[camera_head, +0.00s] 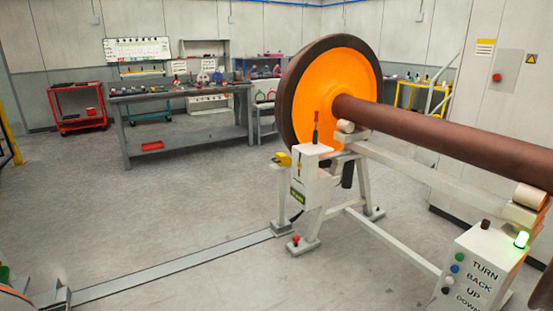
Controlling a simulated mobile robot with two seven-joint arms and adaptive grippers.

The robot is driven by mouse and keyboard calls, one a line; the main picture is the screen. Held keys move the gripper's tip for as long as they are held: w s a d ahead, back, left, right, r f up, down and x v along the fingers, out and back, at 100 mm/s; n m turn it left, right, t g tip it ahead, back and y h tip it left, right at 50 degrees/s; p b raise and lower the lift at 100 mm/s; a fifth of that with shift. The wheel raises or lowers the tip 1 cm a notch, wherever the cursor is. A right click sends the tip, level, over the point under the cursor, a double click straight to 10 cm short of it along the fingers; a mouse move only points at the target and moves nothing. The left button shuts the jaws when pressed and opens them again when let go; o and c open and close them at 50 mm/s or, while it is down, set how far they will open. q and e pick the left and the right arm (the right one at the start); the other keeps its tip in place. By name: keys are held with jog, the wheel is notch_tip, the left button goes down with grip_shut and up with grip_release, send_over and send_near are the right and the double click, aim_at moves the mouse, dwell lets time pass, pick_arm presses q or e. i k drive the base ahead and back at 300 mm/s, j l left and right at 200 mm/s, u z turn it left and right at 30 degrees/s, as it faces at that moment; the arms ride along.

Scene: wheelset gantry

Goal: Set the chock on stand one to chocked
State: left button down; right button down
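A wheelset with an orange wheel (330,92) and a long brown axle (430,137) rests on a white stand frame (365,232). A white box (313,182) is mounted at the wheel end of the frame. An upright lever with a red and black handle (316,125) rises from its top, and a small green label (297,195) is on its front. A yellow block (283,158) sits on a post left of the box. I cannot tell which part is the chock, nor read its state. Neither gripper can be made out.
A control box (482,265) marked TURN, BACK, UP, DOWN with a lit green lamp (521,239) stands at lower right. A floor rail (180,264) runs left from the stand. A workbench (180,95) and red cart (78,108) stand behind. The left floor is clear.

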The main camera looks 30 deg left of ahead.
aim_at(282, 160)
jog(key=i+j, duration=0.45)
jog(key=i+j+z, duration=0.15)
jog(key=i+j, duration=0.8)
jog(key=i+j+z, duration=0.1)
jog(key=i+j, duration=0.8)
jog(key=j, duration=0.25)
jog(key=i+j+z, duration=0.15)
jog(key=i+j, duration=0.3)
jog(key=k+j, duration=0.05)
jog(key=j, duration=0.05)
